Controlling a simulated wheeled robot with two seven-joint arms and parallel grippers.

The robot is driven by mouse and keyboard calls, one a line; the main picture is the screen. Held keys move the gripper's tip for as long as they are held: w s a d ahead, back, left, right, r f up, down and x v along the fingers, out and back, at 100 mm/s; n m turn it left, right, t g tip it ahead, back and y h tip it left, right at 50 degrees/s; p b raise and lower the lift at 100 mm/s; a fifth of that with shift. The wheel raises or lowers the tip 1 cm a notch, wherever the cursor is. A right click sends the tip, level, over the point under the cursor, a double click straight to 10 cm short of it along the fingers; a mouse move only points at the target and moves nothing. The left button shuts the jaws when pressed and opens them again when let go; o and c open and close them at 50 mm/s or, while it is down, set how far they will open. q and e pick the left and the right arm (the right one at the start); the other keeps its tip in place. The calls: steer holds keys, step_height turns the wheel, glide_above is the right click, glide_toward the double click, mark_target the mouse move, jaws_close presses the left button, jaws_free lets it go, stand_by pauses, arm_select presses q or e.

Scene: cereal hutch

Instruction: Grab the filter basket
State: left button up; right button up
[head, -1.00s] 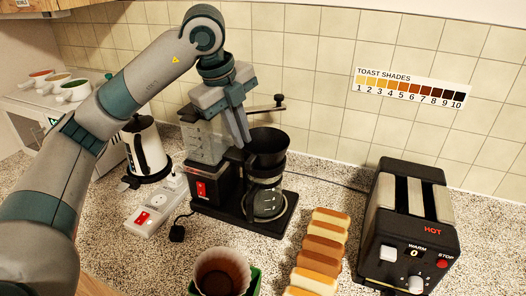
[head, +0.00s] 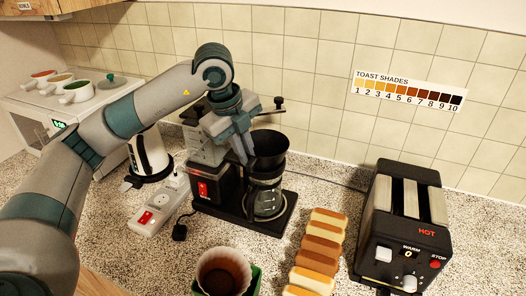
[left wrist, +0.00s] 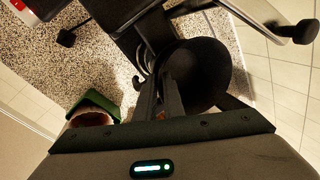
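The filter basket (head: 268,147) is a black funnel sitting on the coffee maker (head: 232,185), above the glass carafe (head: 266,200). It is upright, with its wide round mouth facing up. In the left wrist view the basket (left wrist: 203,72) is just right of the fingers. My left gripper (head: 247,160) points down at the basket's left side. The wrist view shows its two fingers (left wrist: 158,88) a little apart, close beside the basket's rim. Whether they touch the basket is hidden. My right gripper is not in view.
A used paper filter (head: 222,272) sits in a green holder at the front. Toast slices (head: 318,250) and a toaster (head: 405,225) are to the right. A power strip (head: 158,208) and kettle (head: 150,152) are left. A crank handle (head: 272,106) juts out behind the basket.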

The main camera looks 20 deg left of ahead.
arm_select(q)
steer(key=shift+w+d+f, duration=0.1)
steer(key=shift+w+f, duration=0.05)
steer(key=shift+f, duration=0.35)
jaws_close()
